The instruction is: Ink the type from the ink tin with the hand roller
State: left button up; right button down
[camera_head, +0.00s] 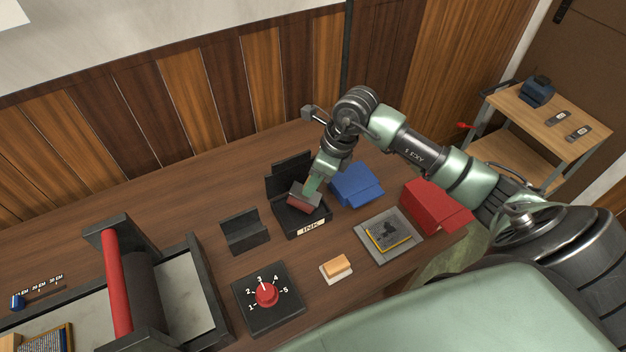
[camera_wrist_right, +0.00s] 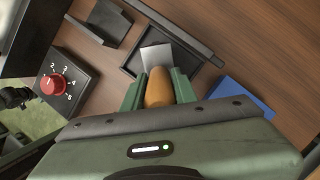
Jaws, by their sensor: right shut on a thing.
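The ink tin (camera_head: 313,227) is a black open box with a raised lid and an INK label, near the middle of the table. My right gripper (camera_head: 312,184) is above it, shut on the hand roller's wooden handle (camera_wrist_right: 158,90). The roller's dark red head (camera_head: 303,200) is low inside the tin; whether it touches the ink is not clear. In the right wrist view a grey part of the roller (camera_wrist_right: 157,57) shows over the dark tin (camera_wrist_right: 131,68). The type appears to be the dark block (camera_head: 385,231) on a grey plate (camera_head: 372,249). My left gripper is out of view.
A blue box (camera_head: 355,184) stands right of the tin, a red box (camera_head: 432,205) farther right. A black stand (camera_head: 244,231) is left of the tin. A red-knobbed dial (camera_head: 267,294), an orange block (camera_head: 337,266) and a red-handled press (camera_head: 117,280) are nearer.

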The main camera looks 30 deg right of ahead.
jog(key=shift+f+b, duration=0.35)
jog(key=shift+s+f, duration=0.1)
jog(key=shift+f, duration=0.05)
dwell(1.8)
jog(key=shift+r+p, duration=0.45)
jog(key=shift+r, duration=0.75)
jog(key=shift+r+p, duration=1.2)
jog(key=shift+r, duration=1.25)
